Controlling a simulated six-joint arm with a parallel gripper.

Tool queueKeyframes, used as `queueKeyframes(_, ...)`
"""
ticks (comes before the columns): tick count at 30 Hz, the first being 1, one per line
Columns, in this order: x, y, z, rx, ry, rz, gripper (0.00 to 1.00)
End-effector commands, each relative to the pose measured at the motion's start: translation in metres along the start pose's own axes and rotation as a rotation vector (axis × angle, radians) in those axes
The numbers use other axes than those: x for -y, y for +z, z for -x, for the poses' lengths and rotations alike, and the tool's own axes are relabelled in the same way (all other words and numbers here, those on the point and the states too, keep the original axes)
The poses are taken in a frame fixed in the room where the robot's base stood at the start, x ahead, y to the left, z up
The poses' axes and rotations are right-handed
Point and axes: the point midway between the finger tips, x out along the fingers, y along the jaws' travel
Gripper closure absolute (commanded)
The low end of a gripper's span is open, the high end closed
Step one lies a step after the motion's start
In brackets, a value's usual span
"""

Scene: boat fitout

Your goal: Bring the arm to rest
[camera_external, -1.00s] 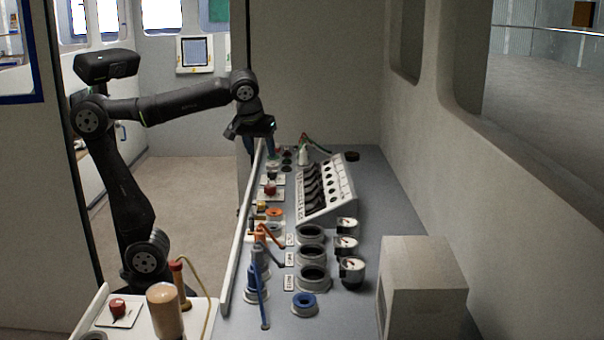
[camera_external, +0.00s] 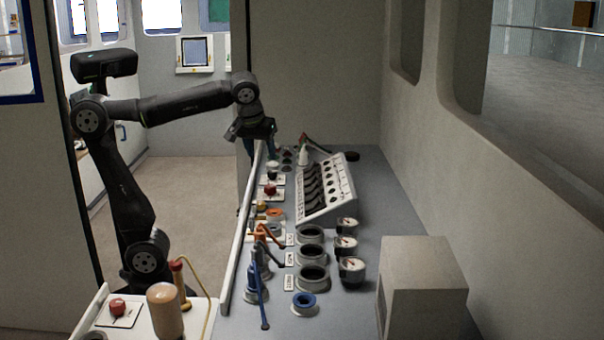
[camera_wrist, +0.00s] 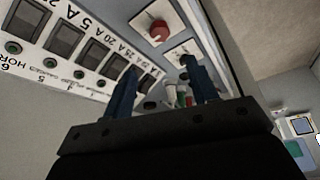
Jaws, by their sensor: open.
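My gripper (camera_external: 262,152) hangs over the far left part of the grey console (camera_external: 372,205), its fingers pointing down. In the wrist view my gripper (camera_wrist: 162,92) shows two dark blue fingers apart, with nothing held between them. Beyond the fingertips are small white, red and green items (camera_wrist: 178,97) on the console; they are partly hidden by the gripper body. A red knob (camera_wrist: 159,30) on a white plate lies just past the fingers.
A sloped switch panel (camera_external: 326,190) stands right of my gripper. A white rail (camera_external: 243,225) runs along the console's left edge. A grey box (camera_external: 425,285) stands front right.

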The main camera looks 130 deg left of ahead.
Motion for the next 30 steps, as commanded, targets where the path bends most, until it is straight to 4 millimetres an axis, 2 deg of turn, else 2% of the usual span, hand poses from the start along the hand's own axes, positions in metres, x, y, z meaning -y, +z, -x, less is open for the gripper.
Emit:
queueKeyframes(3,0.001,0.000,-0.026,0.002,-0.005,0.001,0.47)
queueKeyframes(12,0.001,0.000,-0.085,0.002,-0.004,0.000,0.47)
queueKeyframes(18,0.000,0.000,-0.117,0.002,-0.002,-0.001,0.47)
queueKeyframes(24,0.000,0.000,-0.133,0.001,-0.001,-0.001,0.47)
queueKeyframes(30,0.000,0.000,-0.135,0.000,0.001,-0.001,0.47)
